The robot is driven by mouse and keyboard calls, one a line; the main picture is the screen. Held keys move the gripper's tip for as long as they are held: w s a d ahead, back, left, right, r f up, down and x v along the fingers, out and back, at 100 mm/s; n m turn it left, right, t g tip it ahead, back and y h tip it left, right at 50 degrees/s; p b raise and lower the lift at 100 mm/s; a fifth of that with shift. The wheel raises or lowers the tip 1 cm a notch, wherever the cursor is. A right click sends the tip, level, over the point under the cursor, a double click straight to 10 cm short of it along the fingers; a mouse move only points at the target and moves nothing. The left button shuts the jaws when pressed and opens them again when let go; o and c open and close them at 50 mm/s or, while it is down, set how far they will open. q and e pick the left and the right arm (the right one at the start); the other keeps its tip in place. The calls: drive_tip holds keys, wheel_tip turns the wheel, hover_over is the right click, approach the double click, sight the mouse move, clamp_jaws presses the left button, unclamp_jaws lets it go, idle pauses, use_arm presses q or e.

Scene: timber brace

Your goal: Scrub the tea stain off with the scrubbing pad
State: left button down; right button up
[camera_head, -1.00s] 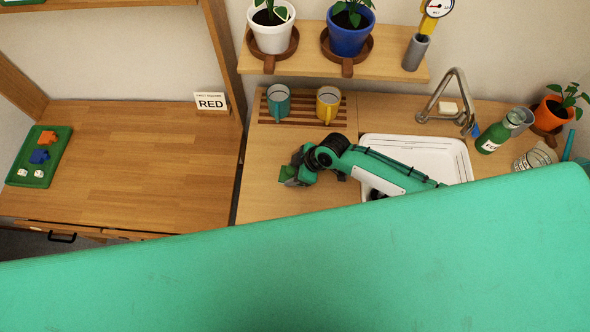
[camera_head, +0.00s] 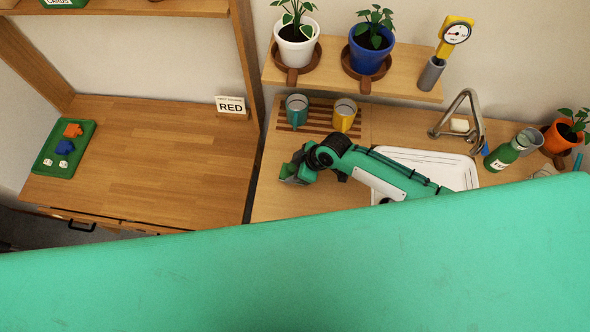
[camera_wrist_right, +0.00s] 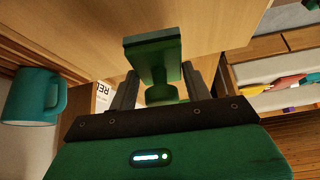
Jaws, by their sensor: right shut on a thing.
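My right gripper (camera_wrist_right: 158,92) is shut on the green scrubbing pad (camera_wrist_right: 152,48) by its round-ended handle in the right wrist view. The flat block of the pad points away from the fingers toward the wooden counter; I cannot tell whether it touches. In the head view my right gripper (camera_head: 297,174) is over the counter (camera_head: 275,205), left of the sink and in front of the slatted rack. The tea stain does not show in either view; the arm and gripper may hide it. My left gripper is not in view.
A teal mug (camera_head: 297,110) and a yellow mug (camera_head: 345,115) stand on the slatted rack (camera_head: 320,128) behind the gripper. The white sink (camera_head: 440,165) is to the right, with a tap (camera_head: 465,115) and green bottle (camera_head: 503,155). A gap separates the left worktop (camera_head: 150,150).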

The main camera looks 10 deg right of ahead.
wheel_tip(320, 180, up, 2)
drive_tip(key=shift+a+p, duration=0.1)
drive_tip(key=shift+p, duration=0.5)
drive_tip(key=shift+r, duration=0.25)
